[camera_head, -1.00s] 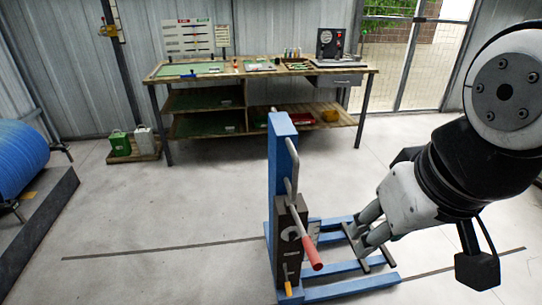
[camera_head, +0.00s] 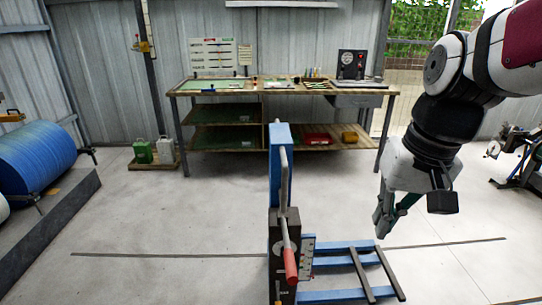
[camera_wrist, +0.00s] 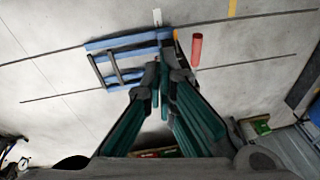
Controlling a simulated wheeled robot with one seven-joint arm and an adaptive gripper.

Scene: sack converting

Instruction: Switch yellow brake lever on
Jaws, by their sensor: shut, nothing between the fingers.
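A blue stand (camera_head: 281,150) with a dark box (camera_head: 284,250) on its near side rises from the floor at bottom centre of the head view. A grey lever with a red grip (camera_head: 290,266) hangs in front of the box. The red grip also shows in the wrist view (camera_wrist: 196,51). My gripper (camera_head: 383,228) is shut and empty, pointing down, right of the stand and apart from it.
The stand's blue feet and dark bars (camera_head: 362,274) lie low below my gripper. A workbench (camera_head: 285,88) stands at the back. A blue roll (camera_head: 35,156) is at the left, and a dark machine (camera_head: 519,155) at the right. The floor between is clear.

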